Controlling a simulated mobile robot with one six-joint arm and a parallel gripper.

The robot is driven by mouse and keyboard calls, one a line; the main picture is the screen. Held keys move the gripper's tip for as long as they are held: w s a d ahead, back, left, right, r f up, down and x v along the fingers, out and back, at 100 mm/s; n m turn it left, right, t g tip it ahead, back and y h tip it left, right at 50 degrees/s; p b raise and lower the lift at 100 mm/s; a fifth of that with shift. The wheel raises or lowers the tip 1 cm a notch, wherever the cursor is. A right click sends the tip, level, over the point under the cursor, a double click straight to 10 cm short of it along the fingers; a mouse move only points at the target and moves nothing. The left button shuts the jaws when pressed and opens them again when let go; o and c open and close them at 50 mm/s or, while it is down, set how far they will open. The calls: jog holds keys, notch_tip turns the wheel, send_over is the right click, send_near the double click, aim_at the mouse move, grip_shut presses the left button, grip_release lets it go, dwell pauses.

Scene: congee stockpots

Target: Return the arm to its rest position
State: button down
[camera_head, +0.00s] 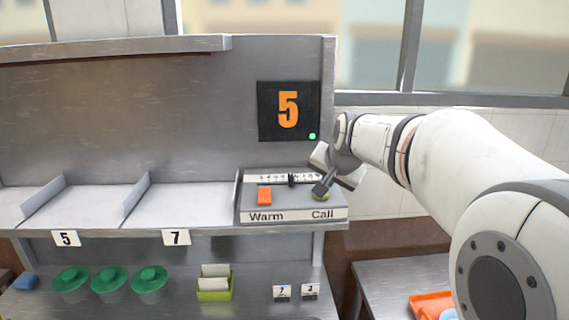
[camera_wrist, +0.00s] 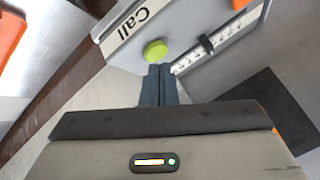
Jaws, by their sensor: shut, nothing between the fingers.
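My arm reaches in from the right in the head view. My gripper (camera_head: 321,188) is over the right side of the control panel (camera_head: 278,213), close to the green Call button (camera_head: 319,196). In the wrist view my gripper (camera_wrist: 160,70) has its fingers together and empty, with the yellow-green Call button (camera_wrist: 155,50) just beside the tips. I cannot tell whether the tips touch it. An orange Warm switch (camera_head: 264,195) sits on the panel's left. A black slider (camera_head: 291,180) stands at the back of the panel on a marked scale.
A black display (camera_head: 288,110) shows an orange 5 and a small green light. The shelf (camera_head: 185,205) to the left has empty bays tagged 5 and 7. Below are green lids (camera_head: 110,280), a card box (camera_head: 214,285), and an orange tray (camera_head: 432,304) at lower right.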

jog(key=s+f+n+g, duration=0.1)
jog(key=s+f+n, duration=0.1)
jog(key=s+f, duration=0.3)
jog(key=s+f+n+g+b, duration=0.1)
jog(key=s+f, duration=0.4)
jog(key=s, duration=0.9)
jog(key=s+f+n+g, duration=0.2)
jog(key=s+f, duration=0.3)
jog(key=s, duration=0.5)
jog(key=shift+s+n+g+h+b, duration=0.15)
jog(key=shift+n+g+h+b, duration=0.25)
jog(key=shift+n, duration=0.4)
jog(key=shift+d, duration=0.1)
